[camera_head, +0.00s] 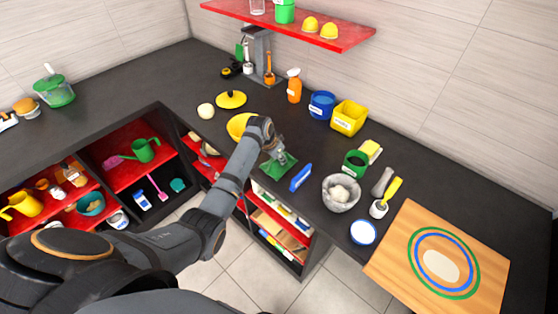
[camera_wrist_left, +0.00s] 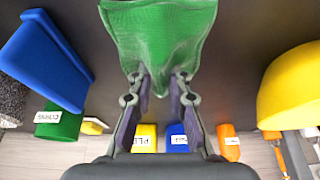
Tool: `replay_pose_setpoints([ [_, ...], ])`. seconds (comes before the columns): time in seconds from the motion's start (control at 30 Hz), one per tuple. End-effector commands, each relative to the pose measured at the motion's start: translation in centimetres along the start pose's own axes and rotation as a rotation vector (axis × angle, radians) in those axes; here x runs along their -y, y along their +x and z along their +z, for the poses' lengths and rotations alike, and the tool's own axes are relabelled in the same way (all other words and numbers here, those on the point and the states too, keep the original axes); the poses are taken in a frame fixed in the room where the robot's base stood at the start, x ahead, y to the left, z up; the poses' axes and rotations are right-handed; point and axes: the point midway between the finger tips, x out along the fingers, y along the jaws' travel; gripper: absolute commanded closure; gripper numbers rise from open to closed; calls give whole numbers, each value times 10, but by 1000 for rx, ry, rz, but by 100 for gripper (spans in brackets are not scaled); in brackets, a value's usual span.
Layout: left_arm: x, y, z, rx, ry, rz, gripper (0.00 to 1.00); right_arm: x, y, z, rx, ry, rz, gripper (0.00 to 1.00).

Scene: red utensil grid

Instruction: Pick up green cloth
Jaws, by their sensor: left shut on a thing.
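The green cloth (camera_head: 281,168) is at the middle of the dark counter near its front edge, below my left gripper (camera_head: 277,150). In the left wrist view the green cloth (camera_wrist_left: 160,35) spreads beyond the fingertips and narrows to a bunched edge between them. My left gripper (camera_wrist_left: 158,92) is shut on that edge. I cannot tell whether the cloth still touches the counter. My right gripper is not in view.
A blue sponge-like block (camera_head: 301,177) stands close right of the cloth, and a yellow bowl (camera_head: 238,126) close left. A grey bowl (camera_head: 341,193) and a wooden board (camera_head: 400,243) are further right. Blue (camera_head: 321,105) and yellow (camera_head: 348,117) containers stand behind.

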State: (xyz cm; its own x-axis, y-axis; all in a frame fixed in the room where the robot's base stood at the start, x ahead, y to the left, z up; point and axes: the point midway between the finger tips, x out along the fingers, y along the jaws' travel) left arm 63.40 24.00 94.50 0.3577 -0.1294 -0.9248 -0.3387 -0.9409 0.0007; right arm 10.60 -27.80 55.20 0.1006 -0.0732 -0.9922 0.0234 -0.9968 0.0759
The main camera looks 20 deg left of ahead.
Motion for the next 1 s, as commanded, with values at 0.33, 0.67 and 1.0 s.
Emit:
replay_pose_setpoints([
  [0.33,-25,-74,0,-8,2,-2,100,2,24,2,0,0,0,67],
  [0.67,-77,-138,39,-5,0,1,100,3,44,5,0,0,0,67],
  [1.0,-91,-157,50,-2,0,-1,100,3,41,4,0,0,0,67],
])
